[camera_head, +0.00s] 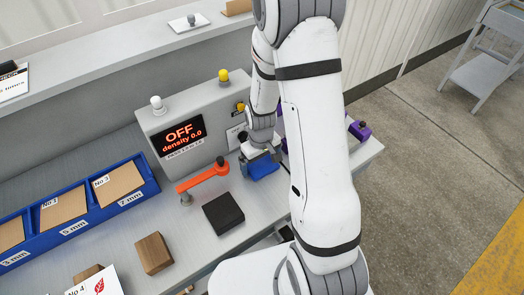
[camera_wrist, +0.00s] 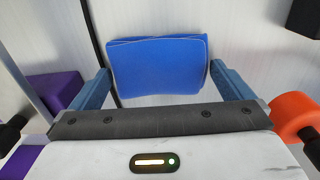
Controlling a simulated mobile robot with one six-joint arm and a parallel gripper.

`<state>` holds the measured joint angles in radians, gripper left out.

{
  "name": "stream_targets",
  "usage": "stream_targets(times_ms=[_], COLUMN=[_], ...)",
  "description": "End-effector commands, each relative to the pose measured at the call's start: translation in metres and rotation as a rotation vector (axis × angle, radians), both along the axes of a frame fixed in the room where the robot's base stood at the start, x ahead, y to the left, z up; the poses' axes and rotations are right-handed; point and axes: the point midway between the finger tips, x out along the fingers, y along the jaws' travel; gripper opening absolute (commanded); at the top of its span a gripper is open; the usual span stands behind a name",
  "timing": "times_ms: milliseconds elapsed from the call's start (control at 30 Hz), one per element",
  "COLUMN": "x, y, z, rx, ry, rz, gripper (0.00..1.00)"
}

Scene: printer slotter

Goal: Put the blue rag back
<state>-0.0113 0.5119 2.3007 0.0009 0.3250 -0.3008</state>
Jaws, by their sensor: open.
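The blue rag (camera_head: 261,167) lies folded on the bench in front of the grey machine with the "OFF density 0.0" display. In the wrist view the blue rag (camera_wrist: 158,65) lies flat, between and just beyond my gripper's fingertips. My gripper (camera_wrist: 160,82) is open, with one finger on each side of the rag. In the head view my gripper (camera_head: 258,152) is at the rag, partly hidden by my own arm. I cannot tell whether the fingers touch the rag.
An orange lever (camera_head: 203,178) and a black block (camera_head: 223,212) are left of the rag. Purple parts (camera_head: 359,130) are at right. A blue bin (camera_head: 84,210) with labelled cards and a wooden block (camera_head: 153,253) stand further left. The grey machine (camera_head: 185,125) is behind.

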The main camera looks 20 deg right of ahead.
Motion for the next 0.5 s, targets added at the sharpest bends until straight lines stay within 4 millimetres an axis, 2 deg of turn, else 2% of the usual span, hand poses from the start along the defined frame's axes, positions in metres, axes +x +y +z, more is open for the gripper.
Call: stream_targets(times_ms=[167, 500], x=[0.001, 0.001], y=[0.0, 0.0], z=[0.022, 0.086], rx=[0.0, 0.0], ry=[-0.006, -0.006], rz=[0.001, 0.001], gripper=[1.0, 1.0])
